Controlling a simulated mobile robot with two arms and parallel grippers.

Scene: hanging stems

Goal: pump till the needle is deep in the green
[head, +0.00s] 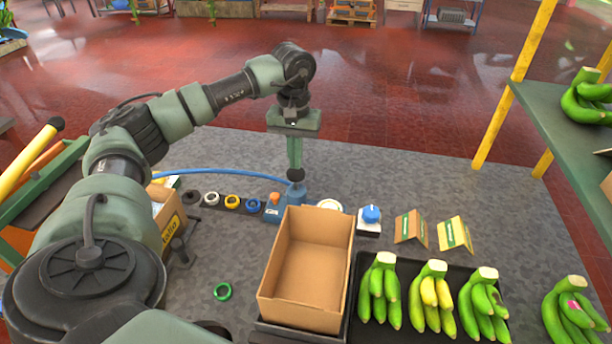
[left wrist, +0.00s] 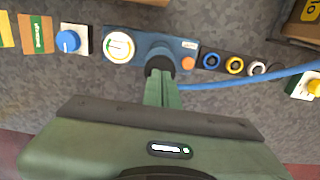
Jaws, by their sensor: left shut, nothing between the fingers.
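The blue pump (head: 290,203) stands on the grey table behind the cardboard box; its black knob (head: 296,176) is on top. The round white gauge (head: 329,204) is partly hidden by the box in the head view. In the left wrist view the gauge (left wrist: 119,46) shows its face, but the needle is too small to read surely. An orange button (left wrist: 188,63) sits on the pump beside the knob. My left gripper (head: 295,168) is shut and empty, pointing down with its tips at the black knob; I cannot tell whether they press it. My right gripper is out of view.
An open cardboard box (head: 308,265) stands in front of the pump. A blue dial (head: 371,214) and folded cards (head: 454,234) are to its right. Coloured rings (head: 232,202) and a blue hose (head: 215,172) lie left. Banana bunches (head: 432,295) fill a black tray at front right.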

